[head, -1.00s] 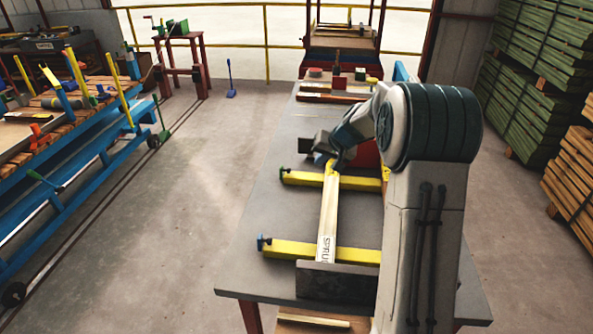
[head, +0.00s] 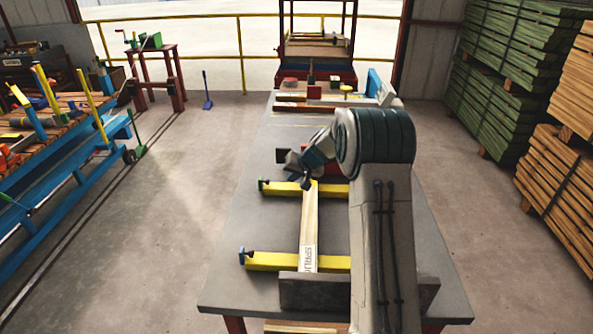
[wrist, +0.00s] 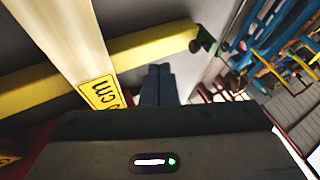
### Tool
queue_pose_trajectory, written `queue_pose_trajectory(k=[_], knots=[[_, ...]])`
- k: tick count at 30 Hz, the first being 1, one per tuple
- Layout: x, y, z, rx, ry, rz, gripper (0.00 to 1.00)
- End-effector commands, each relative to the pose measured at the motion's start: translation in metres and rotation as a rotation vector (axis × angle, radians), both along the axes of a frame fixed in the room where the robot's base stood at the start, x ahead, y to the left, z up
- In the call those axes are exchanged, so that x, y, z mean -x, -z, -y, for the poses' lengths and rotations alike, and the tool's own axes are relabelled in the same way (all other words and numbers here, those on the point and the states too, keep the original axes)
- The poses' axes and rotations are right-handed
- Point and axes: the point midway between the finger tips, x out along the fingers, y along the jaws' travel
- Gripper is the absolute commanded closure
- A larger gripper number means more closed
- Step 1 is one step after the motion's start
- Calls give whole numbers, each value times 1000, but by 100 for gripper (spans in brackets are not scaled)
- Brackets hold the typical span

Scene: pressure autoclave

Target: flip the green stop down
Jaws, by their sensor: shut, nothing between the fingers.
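The green stop (head: 263,183) is a small green piece at the left end of the far yellow bar (head: 285,188). In the wrist view the green stop (wrist: 207,42) is at the upper right, on the end of the yellow bar. I cannot tell its exact tilt. My gripper (head: 308,182) is by the far end of the pale board, to the right of the stop and apart from it. In the wrist view my gripper's fingers (wrist: 158,72) are together and empty, beside the bar, with the stop beyond them to the right.
A pale board (head: 309,222) with a label lies across both yellow bars. The near bar (head: 290,261) has a blue stop (head: 243,256) on its left end. A grey block (head: 315,291) stands at the board's near end. The left side of the grey table (head: 230,270) is clear.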

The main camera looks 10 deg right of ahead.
Motion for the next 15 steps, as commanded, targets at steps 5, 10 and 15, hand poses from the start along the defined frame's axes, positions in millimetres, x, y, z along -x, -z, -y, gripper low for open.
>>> queue_pose_trajectory(k=[5,10,15], knots=[[-17,26,-10,0,-1,-3,100],[-29,29,-31,1,-3,1,100],[-35,31,-45,1,-2,1,100]])
